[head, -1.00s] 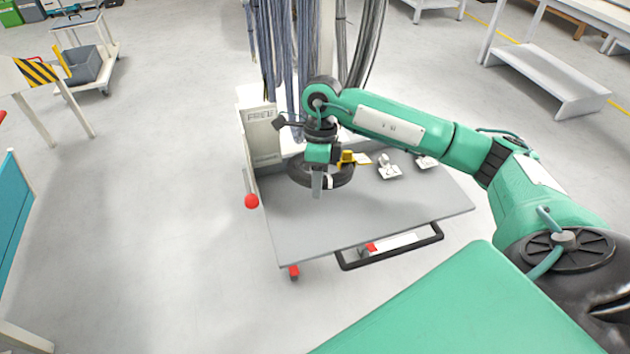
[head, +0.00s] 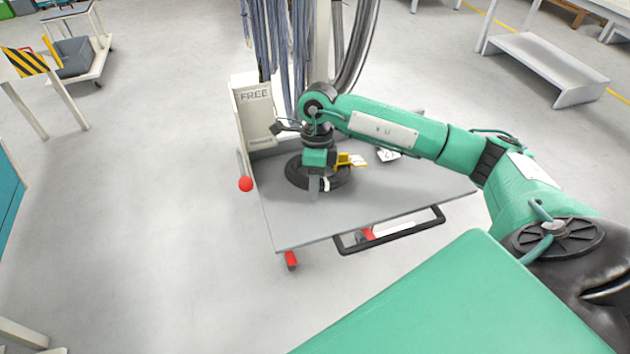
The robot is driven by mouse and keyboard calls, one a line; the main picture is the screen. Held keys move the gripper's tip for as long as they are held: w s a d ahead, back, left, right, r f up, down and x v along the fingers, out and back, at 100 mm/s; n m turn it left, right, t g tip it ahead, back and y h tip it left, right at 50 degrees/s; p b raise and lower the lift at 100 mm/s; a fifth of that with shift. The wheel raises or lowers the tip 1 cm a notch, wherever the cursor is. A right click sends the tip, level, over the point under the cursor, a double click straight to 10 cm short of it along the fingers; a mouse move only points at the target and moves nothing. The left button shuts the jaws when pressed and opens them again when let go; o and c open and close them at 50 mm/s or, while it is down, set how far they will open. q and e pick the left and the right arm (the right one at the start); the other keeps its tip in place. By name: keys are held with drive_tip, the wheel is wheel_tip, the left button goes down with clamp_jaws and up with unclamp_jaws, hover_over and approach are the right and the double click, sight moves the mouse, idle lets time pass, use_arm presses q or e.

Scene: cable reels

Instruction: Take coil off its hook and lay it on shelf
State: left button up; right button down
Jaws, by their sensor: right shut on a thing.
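A black coil (head: 335,181) is low over the grey shelf (head: 390,208) of a cart, near its left rear part. I cannot tell whether it touches the shelf. My right gripper (head: 314,186) points down and is shut on the coil's rim. A yellow tag (head: 344,160) and a white label show at the coil. My arm hides part of the coil's far side. The hook that the coil hung on cannot be made out. My left gripper is not in view.
Bundles of grey-blue cable and dark hoses (head: 353,55) hang behind the shelf. A white box marked FREE (head: 255,112) stands at its left rear, and a red ball knob (head: 246,184) at its left edge. The shelf's front and right are clear.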

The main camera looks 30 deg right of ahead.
drive_tip(key=shift+f, duration=0.15)
drive_tip(key=shift+c, duration=2)
unclamp_jaws()
drive_tip(key=p+v, duration=0.4)
drive_tip(key=v, duration=0.6)
